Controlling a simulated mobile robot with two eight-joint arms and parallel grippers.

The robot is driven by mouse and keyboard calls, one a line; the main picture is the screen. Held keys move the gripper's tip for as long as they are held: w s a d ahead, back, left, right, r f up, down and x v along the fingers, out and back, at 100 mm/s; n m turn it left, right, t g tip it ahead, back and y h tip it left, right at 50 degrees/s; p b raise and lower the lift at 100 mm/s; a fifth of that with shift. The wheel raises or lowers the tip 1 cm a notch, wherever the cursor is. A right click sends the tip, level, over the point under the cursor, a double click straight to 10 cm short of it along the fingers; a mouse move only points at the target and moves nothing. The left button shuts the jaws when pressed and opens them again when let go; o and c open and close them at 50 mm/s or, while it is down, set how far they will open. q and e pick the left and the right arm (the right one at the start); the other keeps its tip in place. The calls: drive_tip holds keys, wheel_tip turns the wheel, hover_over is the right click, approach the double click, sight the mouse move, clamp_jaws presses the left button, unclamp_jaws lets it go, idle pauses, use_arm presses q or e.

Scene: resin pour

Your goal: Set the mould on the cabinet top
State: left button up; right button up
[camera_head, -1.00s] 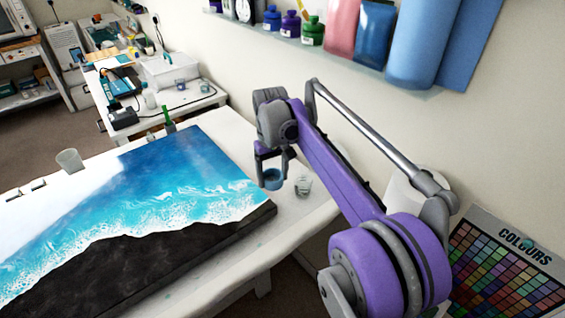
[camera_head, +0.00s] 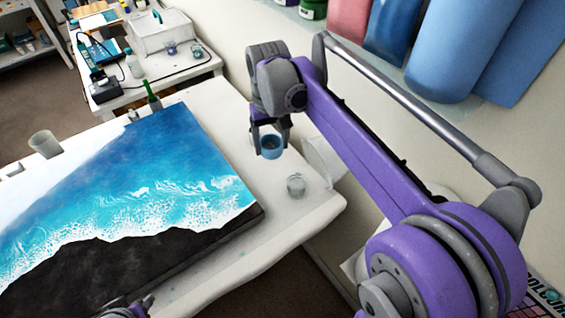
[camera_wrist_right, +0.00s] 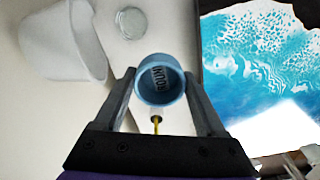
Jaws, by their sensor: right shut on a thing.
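The mould (camera_head: 271,153) is a small blue round cup. My right gripper (camera_head: 270,138) is shut on it and holds it above the white table, near the painting's right corner. In the right wrist view the mould (camera_wrist_right: 142,84) sits between both fingers of the right gripper (camera_wrist_right: 160,78), its open top facing the camera, with dark lettering inside. A part of my left arm or gripper (camera_head: 128,308) shows at the bottom edge of the head view; its jaws cannot be made out. I cannot pick out the cabinet top in these views.
A blue, white and black resin seascape (camera_head: 150,185) covers much of the white table (camera_head: 235,262). A grey cup (camera_head: 45,144) is at left. A cluttered bench (camera_head: 135,92) stands behind.

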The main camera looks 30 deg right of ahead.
approach(284, 179)
drive_tip(key=a+f, duration=0.2)
drive_tip(key=f, duration=0.1)
drive_tip(key=a+f, duration=0.2)
drive_tip(key=shift+s+f+b, duration=0.1)
drive_tip(key=shift+b, duration=0.3)
drive_tip(key=d, duration=0.2)
drive_tip(key=d+p, duration=0.1)
drive_tip(key=d, duration=0.1)
drive_tip(key=shift+w+d, duration=0.2)
drive_tip(key=shift+d, duration=0.05)
drive_tip(key=shift+a+f, duration=0.2)
drive_tip(key=shift+f, duration=0.45)
drive_tip(key=shift+s, duration=0.1)
drive_tip(key=o, duration=1.3)
drive_tip(key=shift+f, duration=0.1)
